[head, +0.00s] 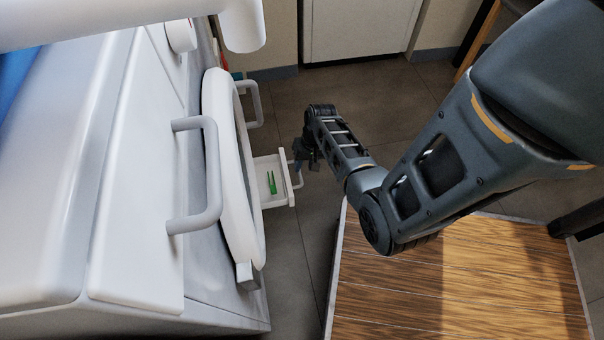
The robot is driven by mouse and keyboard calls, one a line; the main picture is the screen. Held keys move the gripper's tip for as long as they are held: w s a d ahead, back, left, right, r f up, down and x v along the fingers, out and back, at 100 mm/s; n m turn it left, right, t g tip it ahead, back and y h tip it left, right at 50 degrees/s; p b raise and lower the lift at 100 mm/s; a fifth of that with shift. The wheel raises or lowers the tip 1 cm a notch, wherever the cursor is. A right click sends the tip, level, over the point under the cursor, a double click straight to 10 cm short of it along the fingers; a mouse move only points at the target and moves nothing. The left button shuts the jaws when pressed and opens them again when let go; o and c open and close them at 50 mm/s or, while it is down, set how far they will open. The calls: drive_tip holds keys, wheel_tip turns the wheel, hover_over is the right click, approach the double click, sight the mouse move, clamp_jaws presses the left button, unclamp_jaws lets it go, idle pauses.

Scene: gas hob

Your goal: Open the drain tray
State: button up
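The drain tray (279,203) looks like a small white drawer low on the front of the white appliance. It is pulled out, at least partly, and its inside shows from above. A thin green object (272,183) lies in it. A pale bar handle (299,178) is on its outer end. My gripper (305,160) is at the far end of this handle, pointing down. It is small and dark here, so I cannot tell whether its fingers are open or shut, or whether they touch the handle.
The white appliance (60,200) fills the left side. A large grey handle (212,175) and a rounded white panel (222,130) stick out above the tray. A wooden platform (430,285) is at lower right. Dark tiled floor (300,240) is clear between them.

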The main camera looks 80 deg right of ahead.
sight(300, 176)
drive_tip(key=shift+w+a+f+b, duration=0.15)
drive_tip(key=shift+f+b, duration=0.2)
drive_tip(key=shift+f, duration=0.45)
drive_tip(key=shift+w+d+f+b, duration=0.15)
drive_tip(key=shift+f+b, duration=0.15)
drive_tip(key=shift+f, duration=0.45)
drive_tip(key=shift+w+a+f+b, duration=0.15)
drive_tip(key=shift+f+b, duration=0.2)
drive_tip(key=shift+f, duration=0.45)
clamp_jaws()
